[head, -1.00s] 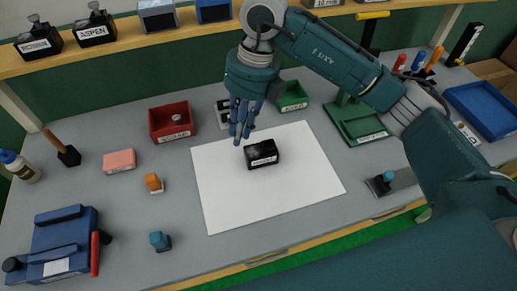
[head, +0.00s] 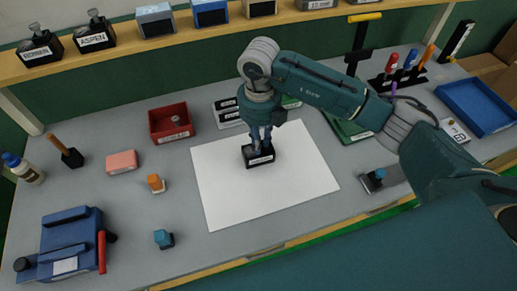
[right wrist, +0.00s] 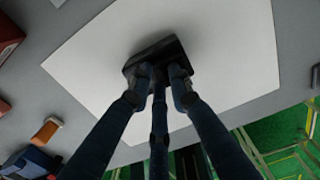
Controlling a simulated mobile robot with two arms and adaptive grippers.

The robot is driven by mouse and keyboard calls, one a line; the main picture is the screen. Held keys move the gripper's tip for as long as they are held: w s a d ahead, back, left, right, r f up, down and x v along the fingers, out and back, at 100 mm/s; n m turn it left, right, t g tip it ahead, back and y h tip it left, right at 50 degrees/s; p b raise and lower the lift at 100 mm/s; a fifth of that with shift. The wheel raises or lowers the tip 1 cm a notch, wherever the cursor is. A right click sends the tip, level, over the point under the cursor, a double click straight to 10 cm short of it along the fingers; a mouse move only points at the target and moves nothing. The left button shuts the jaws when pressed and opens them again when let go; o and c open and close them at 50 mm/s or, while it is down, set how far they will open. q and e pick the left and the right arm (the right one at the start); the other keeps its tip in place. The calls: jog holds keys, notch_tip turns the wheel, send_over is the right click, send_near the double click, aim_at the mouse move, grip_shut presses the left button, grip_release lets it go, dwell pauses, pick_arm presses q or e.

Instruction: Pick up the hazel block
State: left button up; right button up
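A black block (head: 260,161) with a white label lies on a white sheet (head: 225,195) in the middle of the bench; its lettering is too small to read. I take it for the hazel block. My right gripper (head: 261,146) is directly above it, fingers pointing down and overlapping its top. In the right wrist view the tips of the gripper (right wrist: 160,78) reach the near side of the dark block (right wrist: 156,52). The fingers hide part of the block, and whether they grip it is unclear. My left gripper is out of view.
A red bin (head: 171,124), a pink block (head: 122,161), an orange-topped piece (head: 156,183) and a blue-topped piece (head: 163,238) stand left of the sheet. A blue device (head: 70,243) is at front left, a blue tray (head: 478,105) at far right. The sheet around the block is clear.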

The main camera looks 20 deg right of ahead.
jog(key=shift+f, duration=0.3)
grip_shut()
jog(key=shift+r, duration=0.15)
